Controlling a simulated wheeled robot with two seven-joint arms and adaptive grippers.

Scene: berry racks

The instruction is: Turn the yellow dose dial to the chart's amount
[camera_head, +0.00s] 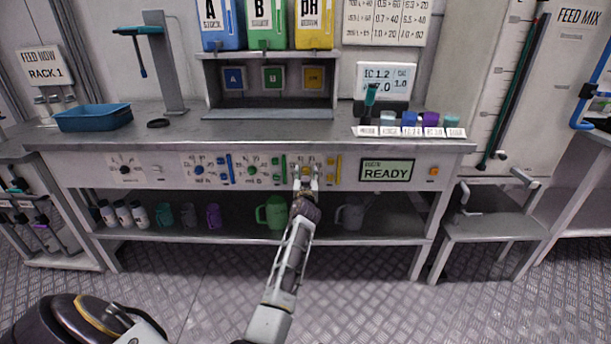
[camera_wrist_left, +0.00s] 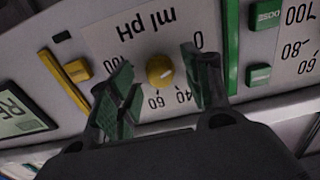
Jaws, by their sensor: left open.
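The yellow dose dial (camera_head: 305,171) is on the bench's front panel, under the yellow pH bag (camera_head: 314,24). In the left wrist view the yellow dial (camera_wrist_left: 160,70) sits on a white scale plate lettered "ml pH", upside down there. My left gripper (camera_head: 304,183) is open at the panel. In the left wrist view its two fingers (camera_wrist_left: 157,62) stand on either side of the dial, with visible gaps. The dial's pointer setting is too small to read surely. The wall chart (camera_head: 385,22) shows rows of numbers, cut off at the top. My right gripper is not in view.
A yellow button (camera_wrist_left: 78,70) and green buttons (camera_wrist_left: 259,75) flank the dial's plate. A display (camera_head: 387,170) reads "READY". A sign (camera_head: 45,65) reads "FEED NOW RACK 1". Cups and a green jug (camera_head: 273,212) stand on the lower shelf. A blue tray (camera_head: 94,118) is on the bench.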

